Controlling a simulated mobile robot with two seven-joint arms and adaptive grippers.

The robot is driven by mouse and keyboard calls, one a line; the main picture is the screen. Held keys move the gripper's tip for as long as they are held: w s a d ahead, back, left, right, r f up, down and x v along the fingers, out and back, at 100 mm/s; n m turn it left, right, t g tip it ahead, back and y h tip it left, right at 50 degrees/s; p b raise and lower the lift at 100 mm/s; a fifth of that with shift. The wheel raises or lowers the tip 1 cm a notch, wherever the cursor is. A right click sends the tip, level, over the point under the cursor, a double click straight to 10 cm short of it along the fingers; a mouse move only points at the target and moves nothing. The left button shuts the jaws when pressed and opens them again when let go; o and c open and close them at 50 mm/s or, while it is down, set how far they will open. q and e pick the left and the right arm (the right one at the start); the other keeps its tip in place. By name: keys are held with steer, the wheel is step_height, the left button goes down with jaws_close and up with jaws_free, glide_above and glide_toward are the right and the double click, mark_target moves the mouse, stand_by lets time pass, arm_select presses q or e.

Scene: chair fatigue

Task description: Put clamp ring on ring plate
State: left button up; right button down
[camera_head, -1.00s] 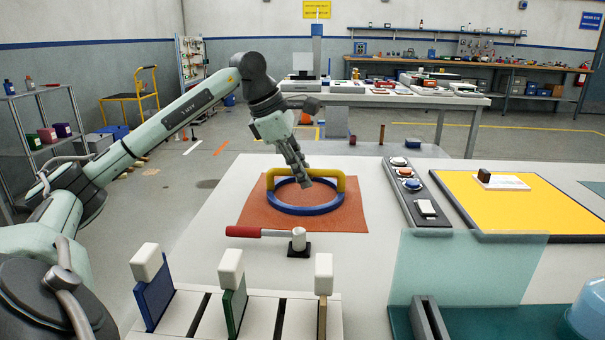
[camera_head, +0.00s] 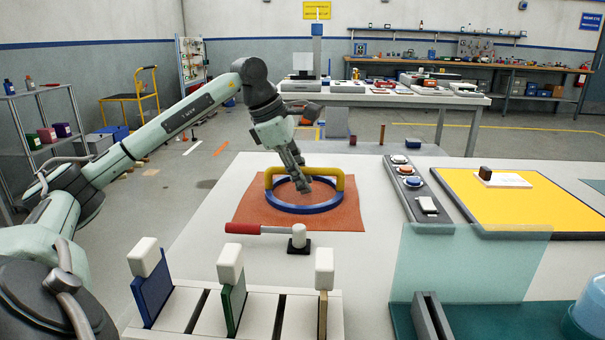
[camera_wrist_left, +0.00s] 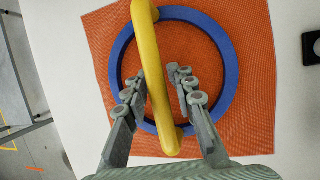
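The clamp ring, a blue ring (camera_head: 318,208) with a yellow arched handle (camera_head: 322,170), lies on an orange-red square mat (camera_head: 255,212). My left gripper (camera_head: 302,184) is low over the ring at the handle. In the left wrist view, the gripper (camera_wrist_left: 155,84) is open, with one finger on each side of the yellow handle (camera_wrist_left: 156,75) and gaps between the fingers and the bar. The blue ring (camera_wrist_left: 231,75) surrounds the fingertips there. I cannot tell for certain which thing is the ring plate. My right gripper is not in view.
A red-handled lever clamp (camera_head: 262,230) stands just in front of the mat. A grey button panel (camera_head: 418,195) and a yellow board (camera_head: 520,210) are to the right. White-topped upright plates (camera_head: 230,264) and a translucent panel (camera_head: 470,265) stand at the front.

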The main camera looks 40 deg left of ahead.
arm_select(q)
steer(key=shift+o, duration=0.6)
steer(key=shift+r, duration=0.25)
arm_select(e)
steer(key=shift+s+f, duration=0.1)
